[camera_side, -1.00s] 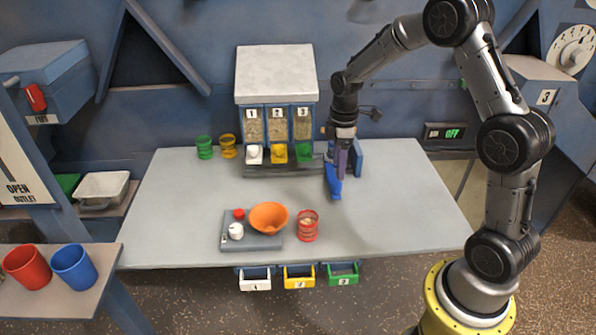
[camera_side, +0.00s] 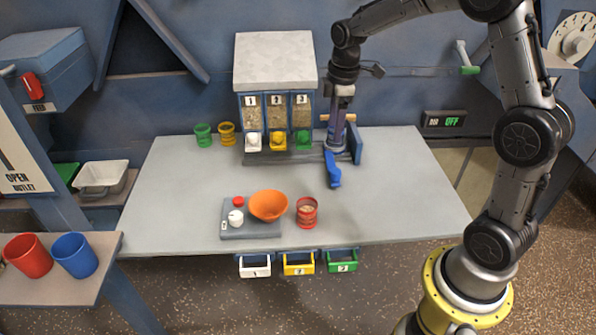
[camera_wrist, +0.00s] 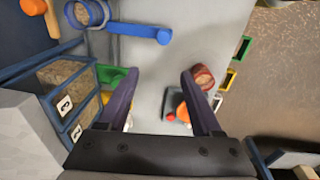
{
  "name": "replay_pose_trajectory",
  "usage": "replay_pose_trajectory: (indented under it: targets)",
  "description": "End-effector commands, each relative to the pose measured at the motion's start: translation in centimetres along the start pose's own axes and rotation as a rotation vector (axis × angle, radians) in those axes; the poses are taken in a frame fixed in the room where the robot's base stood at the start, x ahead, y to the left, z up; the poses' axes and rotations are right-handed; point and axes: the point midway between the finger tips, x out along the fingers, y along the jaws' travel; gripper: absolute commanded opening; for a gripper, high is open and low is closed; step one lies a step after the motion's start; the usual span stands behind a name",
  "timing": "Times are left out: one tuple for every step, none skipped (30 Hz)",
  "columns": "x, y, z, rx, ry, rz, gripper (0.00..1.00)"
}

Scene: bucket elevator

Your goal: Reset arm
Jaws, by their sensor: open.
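My gripper (camera_side: 337,135) is above the back right of the table, to the right of the dispenser. In the wrist view my gripper (camera_wrist: 158,72) has its two purple fingers wide apart, with only bare table between the tips. The handle is clear of both fingers there.
A dispenser (camera_side: 275,62) with three numbered bins stands left of my gripper. A blue panel (camera_side: 355,143) is close on its right. An orange bowl (camera_side: 268,205) and a red cup (camera_side: 307,212) are at the table's front. The right side of the table is clear.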

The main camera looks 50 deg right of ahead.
Motion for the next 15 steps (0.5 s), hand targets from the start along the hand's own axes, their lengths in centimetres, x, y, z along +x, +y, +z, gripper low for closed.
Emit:
replay_pose_trajectory:
  targets:
    - [-2.4, -0.8, -0.6, -0.021, 0.025, 0.042, 0.66]
    - [-3.7, -1.5, -0.8, -0.033, 0.037, 0.062, 0.66]
    - [-5.3, -2.5, -0.9, -0.043, 0.055, 0.09, 0.66]
    - [-6.5, -3.4, -1.0, -0.046, 0.069, 0.109, 0.66]
    - [-7.7, -4.3, -1.0, -0.041, 0.083, 0.128, 0.66]
    - [-9.0, -5.5, -0.9, -0.033, 0.102, 0.15, 0.66]
    - [-9.9, -6.5, -0.7, -0.021, 0.117, 0.165, 0.66]
    - [-10.8, -7.5, -0.5, -0.007, 0.132, 0.18, 0.66]
    - [-11.8, -8.9, -0.2, 0.014, 0.153, 0.197, 0.66]
    - [-12.4, -10.0, 0.1, 0.033, 0.169, 0.209, 0.66]
    - [-13.1, -11.0, 0.5, 0.053, 0.187, 0.22, 0.66]
    - [-13.7, -12.4, 1.0, 0.083, 0.209, 0.232, 0.66]
    - [-14.2, -13.5, 1.4, 0.109, 0.227, 0.24, 0.66]
    - [-14.5, -14.6, 1.8, 0.136, 0.245, 0.247, 0.66]
    - [-14.8, -15.9, 2.5, 0.175, 0.269, 0.254, 0.66]
